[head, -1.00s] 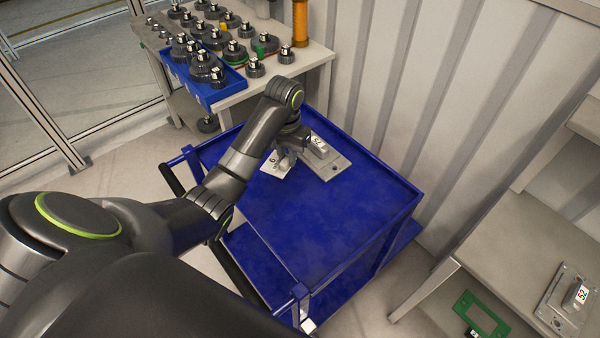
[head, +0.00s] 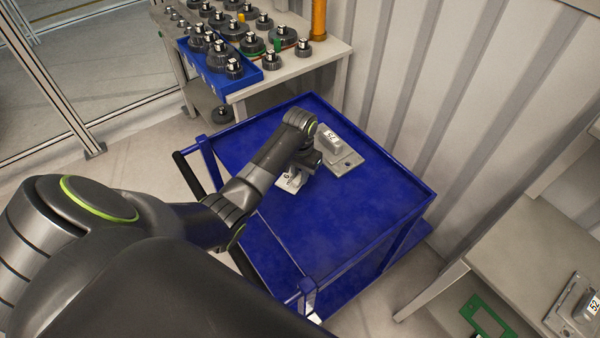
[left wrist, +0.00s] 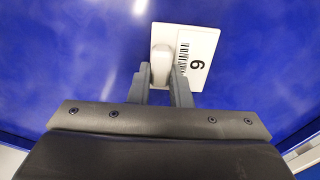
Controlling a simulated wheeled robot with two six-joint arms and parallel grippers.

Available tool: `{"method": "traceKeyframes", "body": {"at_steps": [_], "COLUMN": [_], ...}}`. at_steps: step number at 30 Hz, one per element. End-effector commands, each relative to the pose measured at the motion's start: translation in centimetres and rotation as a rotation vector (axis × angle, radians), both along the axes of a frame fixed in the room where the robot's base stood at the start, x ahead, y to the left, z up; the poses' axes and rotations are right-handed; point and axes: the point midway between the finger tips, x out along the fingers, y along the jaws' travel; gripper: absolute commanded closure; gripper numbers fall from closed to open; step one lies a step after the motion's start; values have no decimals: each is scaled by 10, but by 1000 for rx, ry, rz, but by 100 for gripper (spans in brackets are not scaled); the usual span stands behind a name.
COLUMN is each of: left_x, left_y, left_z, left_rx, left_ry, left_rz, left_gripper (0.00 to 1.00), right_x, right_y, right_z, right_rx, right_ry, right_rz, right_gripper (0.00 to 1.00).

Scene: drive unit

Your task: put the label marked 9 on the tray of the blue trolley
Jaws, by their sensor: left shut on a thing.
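The label (head: 289,182) is a small white plate with a grip block. In the left wrist view, the label (left wrist: 201,48) shows a barcode and one digit, which reads as 9 or 6 depending on the way up. My left gripper (head: 298,170) is shut on its block; both fingers show in the left wrist view (left wrist: 160,82). The label is over the blue tray of the trolley (head: 345,215), flat and very low; I cannot tell whether it touches. My right gripper is not in view.
A grey metal plate with a block and a label (head: 345,160) lies on the tray beside my gripper. A table with a blue bin (head: 215,82) and dark round parts stands behind. A bench (head: 525,250) at right holds another metal part (head: 578,310). The tray's near part is clear.

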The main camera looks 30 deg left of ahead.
Motion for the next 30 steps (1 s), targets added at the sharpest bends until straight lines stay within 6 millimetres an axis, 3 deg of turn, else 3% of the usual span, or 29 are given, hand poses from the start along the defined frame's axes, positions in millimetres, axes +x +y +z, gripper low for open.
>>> {"method": "traceKeyframes", "body": {"at_steps": [3,4,9,20,25,30], "left_x": [0,0,0,1,1,2], "left_y": [0,0,0,0,0,0], "left_z": [-2,-3,-2,3,26,68], "left_rx": [0,0,0,0,0,1], "left_ry": [0,0,0,-2,-6,-8], "left_rz": [0,0,0,0,-2,-1], "left_gripper": [100,81,61,61,61,61], "right_x": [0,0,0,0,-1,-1], "right_y": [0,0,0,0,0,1], "right_z": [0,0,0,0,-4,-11], "right_rx": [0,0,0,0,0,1], "right_ry": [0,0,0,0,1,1], "right_rz": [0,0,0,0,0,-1], "right_gripper": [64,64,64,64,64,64]}}
